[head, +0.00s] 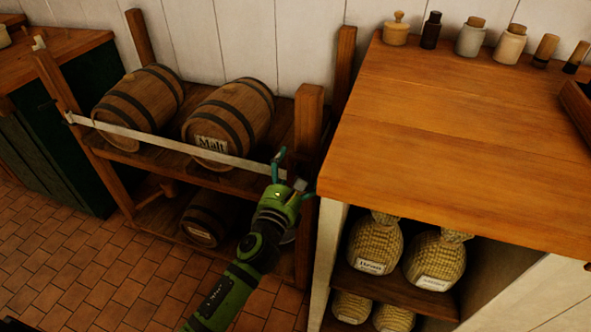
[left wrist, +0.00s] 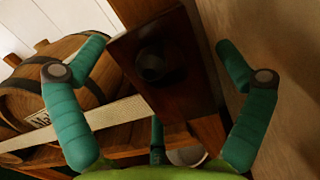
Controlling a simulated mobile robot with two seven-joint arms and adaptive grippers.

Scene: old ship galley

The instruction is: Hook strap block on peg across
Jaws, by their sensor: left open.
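A pale strap (head: 185,145) runs across the front of the barrel rack, from the left post to the right front post (head: 307,120). A small grey piece (head: 299,184), perhaps the strap block, shows at its right end beside my gripper. In the left wrist view the strap (left wrist: 110,112) reaches a dark brown wooden part in front of me. A dark round peg-like piece (left wrist: 152,65) sticks out of that part. My left gripper (head: 291,174) is open, its teal fingers either side of this part. I cannot tell whether the block sits on the peg. My right gripper is out of view.
Barrels, one labelled Malt (head: 228,118), lie on the rack behind the strap. A wooden counter (head: 450,130) stands close on the right, with wicker-covered jars (head: 375,248) below. Jars line its back edge. Tiled floor (head: 70,255) is clear at front left.

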